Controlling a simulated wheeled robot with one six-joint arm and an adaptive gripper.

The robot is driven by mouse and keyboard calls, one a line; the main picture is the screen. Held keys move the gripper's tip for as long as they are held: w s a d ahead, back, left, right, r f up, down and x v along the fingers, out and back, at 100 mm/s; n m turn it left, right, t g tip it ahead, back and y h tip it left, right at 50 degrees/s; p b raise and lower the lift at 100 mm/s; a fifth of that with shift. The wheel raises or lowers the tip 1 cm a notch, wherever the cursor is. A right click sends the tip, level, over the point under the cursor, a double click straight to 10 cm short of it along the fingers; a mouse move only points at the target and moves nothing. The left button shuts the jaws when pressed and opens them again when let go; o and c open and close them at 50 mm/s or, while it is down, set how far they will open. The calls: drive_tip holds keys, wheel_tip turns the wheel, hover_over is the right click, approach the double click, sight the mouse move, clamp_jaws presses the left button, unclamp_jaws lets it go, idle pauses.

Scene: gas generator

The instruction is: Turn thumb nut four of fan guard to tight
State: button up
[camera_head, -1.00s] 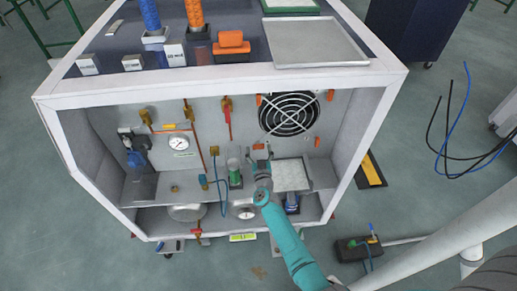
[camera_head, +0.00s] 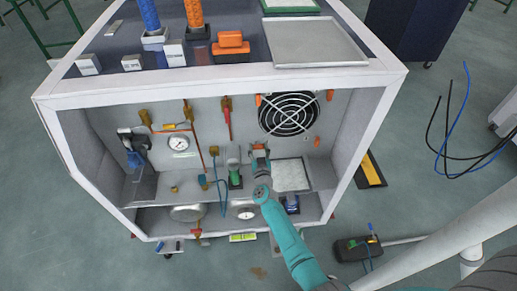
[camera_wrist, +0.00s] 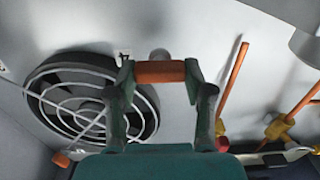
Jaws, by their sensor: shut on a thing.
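The round black fan guard (camera_head: 289,114) is on the back wall of the open cabinet, with orange thumb nuts around it. My gripper (camera_head: 259,151) is at the nut on its lower left. In the wrist view my gripper (camera_wrist: 160,82) has its two fingers closed on the ends of this orange thumb nut (camera_wrist: 160,71), which lies crosswise between them. The fan guard (camera_wrist: 90,100) shows to the left there. Other thumb nuts are at the upper left (camera_head: 258,100), upper right (camera_head: 330,95) and lower right (camera_head: 317,142) in the head view.
A red-handled valve (camera_head: 228,118) hangs on the wall left of my gripper. A green-topped part (camera_head: 235,174) stands close by on the shelf. A pale square panel (camera_head: 291,175) lies below the fan. A pressure gauge (camera_head: 179,142) is further left.

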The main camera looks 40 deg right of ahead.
drive_tip(key=m, duration=0.4)
drive_tip(key=shift+d+m, duration=0.1)
drive_tip(key=shift+m, duration=0.3)
drive_tip(key=m, duration=0.4)
drive_tip(key=shift+s+m, duration=0.1)
drive_tip(key=shift+m, duration=0.2)
drive_tip(key=m, duration=0.4)
drive_tip(key=shift+d+f, duration=0.1)
drive_tip(key=shift+f, duration=0.05)
drive_tip(key=shift+f+m, duration=0.1)
drive_tip(key=shift+m, duration=2.1)
drive_tip(key=shift+s, duration=0.1)
drive_tip(key=o, duration=1.2)
drive_tip(key=shift+c, duration=0.2)
